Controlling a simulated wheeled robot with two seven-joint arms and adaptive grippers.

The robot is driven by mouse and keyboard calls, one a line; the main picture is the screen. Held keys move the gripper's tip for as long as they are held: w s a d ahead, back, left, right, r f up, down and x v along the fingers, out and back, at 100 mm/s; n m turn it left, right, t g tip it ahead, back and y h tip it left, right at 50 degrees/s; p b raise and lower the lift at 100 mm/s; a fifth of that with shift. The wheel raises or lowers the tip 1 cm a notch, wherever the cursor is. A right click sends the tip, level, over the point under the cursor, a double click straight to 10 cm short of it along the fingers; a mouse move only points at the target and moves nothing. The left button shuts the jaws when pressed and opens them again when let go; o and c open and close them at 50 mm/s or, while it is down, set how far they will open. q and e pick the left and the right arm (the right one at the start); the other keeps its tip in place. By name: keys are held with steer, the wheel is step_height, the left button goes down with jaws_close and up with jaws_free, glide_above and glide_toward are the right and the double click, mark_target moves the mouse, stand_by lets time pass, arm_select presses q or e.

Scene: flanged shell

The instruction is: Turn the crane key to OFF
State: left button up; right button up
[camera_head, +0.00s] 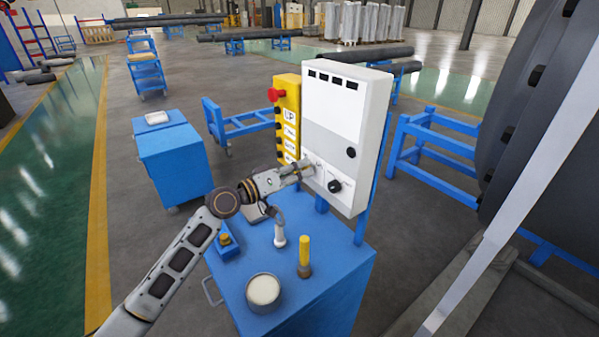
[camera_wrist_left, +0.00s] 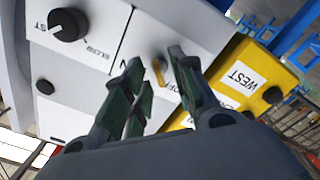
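The crane key (camera_wrist_left: 158,72) is a small brass-yellow piece on the white control panel (camera_wrist_left: 85,105). The panel also shows in the head view (camera_head: 340,115). A partly hidden ON label lies left of the key and a partly hidden OFF label to its right; I cannot tell exactly which one the key points at. My left gripper (camera_wrist_left: 156,60) is open, with its fingers on either side of the key, and I see a gap to each. In the head view my left gripper (camera_head: 306,168) is at the panel's lower left and hides the key. My right gripper is not in view.
A black SLOW knob (camera_wrist_left: 69,24) sits beside the key. A yellow pendant (camera_head: 287,118) with a red button hangs on the panel's left side. Below are a blue cart (camera_head: 325,285), a round tin (camera_head: 263,290) and a yellow-handled tool (camera_head: 304,252). A large dark shell (camera_head: 535,120) stands at right.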

arm_select(q)
steer(key=v, duration=1.2)
stand_by(0.6)
stand_by(0.5)
